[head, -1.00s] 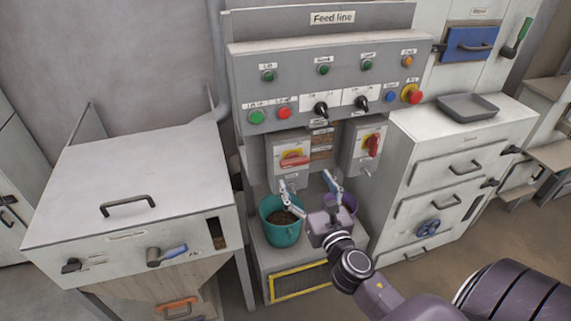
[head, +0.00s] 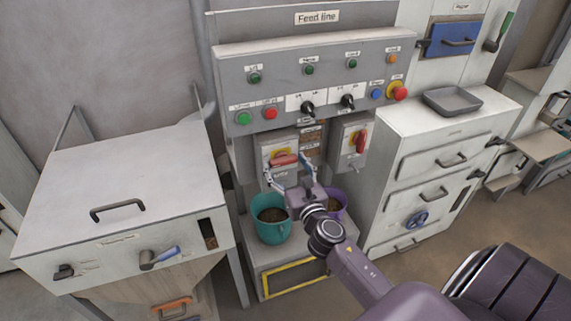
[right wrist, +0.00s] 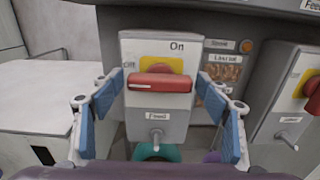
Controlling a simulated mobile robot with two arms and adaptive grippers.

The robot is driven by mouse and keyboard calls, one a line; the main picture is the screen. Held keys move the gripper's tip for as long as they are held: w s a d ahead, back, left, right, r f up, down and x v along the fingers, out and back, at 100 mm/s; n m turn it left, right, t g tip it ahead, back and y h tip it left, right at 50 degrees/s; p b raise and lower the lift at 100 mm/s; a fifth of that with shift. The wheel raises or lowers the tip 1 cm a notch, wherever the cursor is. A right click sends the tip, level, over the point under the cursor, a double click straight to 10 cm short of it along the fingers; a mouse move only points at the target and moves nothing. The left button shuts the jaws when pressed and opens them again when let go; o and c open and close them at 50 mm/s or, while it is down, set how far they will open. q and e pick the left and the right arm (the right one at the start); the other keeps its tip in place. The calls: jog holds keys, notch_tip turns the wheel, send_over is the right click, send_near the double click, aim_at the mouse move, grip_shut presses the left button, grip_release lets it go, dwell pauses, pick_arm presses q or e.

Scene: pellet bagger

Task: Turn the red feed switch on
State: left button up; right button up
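The red feed switch has a horizontal red handle (head: 284,159) on a yellow plate, on a grey box under the feed line panel. In the right wrist view the handle (right wrist: 160,83) lies level, with "On" printed above the plate, faint lettering at its left and a "Feed" label below. My right gripper (head: 287,173) is open and empty in front of the box. In the right wrist view its blue-padded fingers stand left and right of the handle, with no clear contact. My left gripper is not in view.
A second switch box with an upright red handle (head: 361,141) is at the right. A teal bucket (head: 270,230) and a purple bucket (head: 342,211) stand below. The control panel (head: 320,62) overhangs the switches.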

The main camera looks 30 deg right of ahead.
jog(key=c, duration=0.8)
jog(key=shift+o, duration=0.2)
jog(key=m, duration=0.7)
jog(key=shift+d+m+b, duration=0.1)
jog(key=shift+m+b, duration=0.25)
jog(key=shift+m, duration=0.05)
jog(key=m, duration=0.5)
jog(key=shift+d+f, duration=0.1)
jog(key=shift+d, duration=0.05)
jog(key=m, duration=0.5)
jog(key=shift+f, duration=0.15)
